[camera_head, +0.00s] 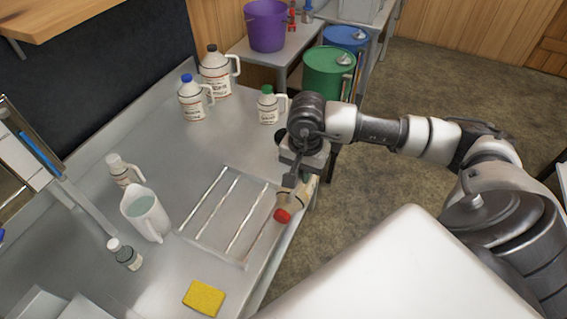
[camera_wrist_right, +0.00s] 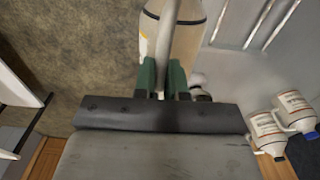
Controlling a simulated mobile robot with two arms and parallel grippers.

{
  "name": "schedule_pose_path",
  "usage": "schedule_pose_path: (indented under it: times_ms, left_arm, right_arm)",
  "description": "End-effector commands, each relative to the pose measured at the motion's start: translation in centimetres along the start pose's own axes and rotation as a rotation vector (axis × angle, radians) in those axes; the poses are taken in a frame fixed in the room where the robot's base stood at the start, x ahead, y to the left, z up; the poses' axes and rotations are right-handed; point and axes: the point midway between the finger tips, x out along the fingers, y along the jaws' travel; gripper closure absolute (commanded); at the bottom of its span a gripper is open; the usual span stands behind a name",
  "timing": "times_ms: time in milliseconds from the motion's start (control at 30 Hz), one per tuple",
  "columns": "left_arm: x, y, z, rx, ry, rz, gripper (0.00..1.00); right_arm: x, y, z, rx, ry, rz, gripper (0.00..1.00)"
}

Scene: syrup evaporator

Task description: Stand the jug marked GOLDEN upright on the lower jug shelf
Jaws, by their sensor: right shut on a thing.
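My right gripper (camera_head: 292,180) is shut on a jug with a red cap and a cream body (camera_head: 299,196), at the bench's right edge beside the wire rack. The jug is tilted, its cap toward the lower left in the head view. In the right wrist view the green fingers (camera_wrist_right: 163,80) close on its pale handle, with the tan body (camera_wrist_right: 190,35) behind. Its label cannot be read, so I cannot tell whether it is marked GOLDEN. A wooden shelf (camera_head: 70,18) shows at the upper left; I cannot tell which shelf it is. My left gripper is not in view.
Jugs with blue (camera_head: 192,102), dark (camera_head: 215,72) and green (camera_head: 267,106) caps stand at the bench's back. A white pitcher (camera_head: 146,214), a small bottle (camera_head: 125,255) and a yellow sponge (camera_head: 204,298) are nearer. The wire rack (camera_head: 228,216) is empty. Drums (camera_head: 326,75) stand beyond the bench.

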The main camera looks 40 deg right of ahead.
Motion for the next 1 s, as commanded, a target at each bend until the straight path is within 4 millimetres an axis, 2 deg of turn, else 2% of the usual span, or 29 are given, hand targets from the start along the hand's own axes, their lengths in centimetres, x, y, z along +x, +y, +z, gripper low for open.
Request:
schedule_pose_path:
  times_ms: [100, 300, 1000]
  left_arm:
    - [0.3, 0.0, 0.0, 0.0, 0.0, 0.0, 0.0]
    - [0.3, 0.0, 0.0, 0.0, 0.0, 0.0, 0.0]
    - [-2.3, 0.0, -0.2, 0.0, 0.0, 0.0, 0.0]
  right_arm:
    - [-0.6, 1.0, -0.5, 0.001, 0.003, -0.003, 1.0]
    - [-1.5, 1.8, -0.7, -0.001, 0.001, -0.003, 1.0]
    - [-6.7, 1.9, -0.8, 0.0, 0.001, -0.004, 1.0]
